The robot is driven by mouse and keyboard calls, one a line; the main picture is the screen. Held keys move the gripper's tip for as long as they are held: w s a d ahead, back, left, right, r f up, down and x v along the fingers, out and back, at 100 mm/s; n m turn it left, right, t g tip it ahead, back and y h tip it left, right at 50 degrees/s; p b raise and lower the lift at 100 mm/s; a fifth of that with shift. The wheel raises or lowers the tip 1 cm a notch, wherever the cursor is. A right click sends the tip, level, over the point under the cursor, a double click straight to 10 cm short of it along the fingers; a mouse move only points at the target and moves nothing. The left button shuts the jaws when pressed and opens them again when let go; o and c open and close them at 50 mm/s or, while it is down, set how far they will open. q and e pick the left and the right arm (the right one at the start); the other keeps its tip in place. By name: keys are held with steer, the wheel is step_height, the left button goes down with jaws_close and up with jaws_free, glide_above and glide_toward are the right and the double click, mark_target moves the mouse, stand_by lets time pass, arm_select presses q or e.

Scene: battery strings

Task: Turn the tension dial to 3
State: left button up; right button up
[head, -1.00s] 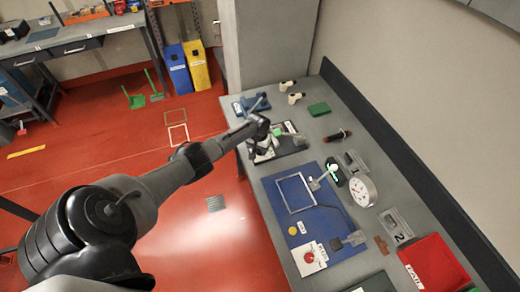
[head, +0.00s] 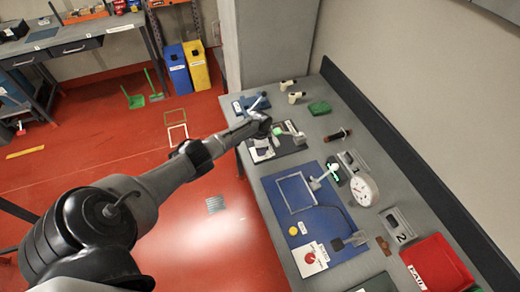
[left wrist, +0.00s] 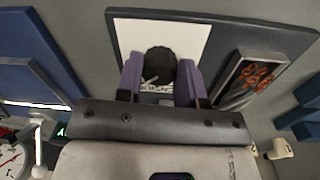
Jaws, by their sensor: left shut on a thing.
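The black tension dial (left wrist: 160,66) shows in the left wrist view on a dark board with a white panel (left wrist: 190,35). It has a pale pointer mark and a white printed label in front of it; the numbers are too small to read. My left gripper (left wrist: 159,82) has its purple fingers on either side of the dial and is shut on it. In the head view my left gripper (head: 262,130) is over the dark board (head: 287,148) at the bench's near left edge, and the arm largely hides the dial. My right gripper is not in view.
A blue mat (head: 270,200) with a pale frame lies beside the board. A round white gauge (head: 364,190), a red bin (head: 436,264) and a green block (head: 319,108) stand on the grey bench.

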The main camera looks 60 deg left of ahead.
arm_select(q)
steer(key=shift+m, duration=1.2)
steer(key=o, duration=0.9)
steer(key=shift+r, duration=0.3)
steer(key=shift+w+a+r+p, duration=0.1)
steer(key=shift+r+p, duration=0.05)
steer(key=shift+r, duration=2.05)
steer(key=shift+w+a+r+p, duration=0.1)
steer(key=shift+a+r, duration=0.05)
steer(key=shift+r, duration=2.05)
steer(key=shift+a+r+p, duration=0.1)
steer(key=shift+r+p, duration=0.05)
steer(key=shift+r, duration=2.05)
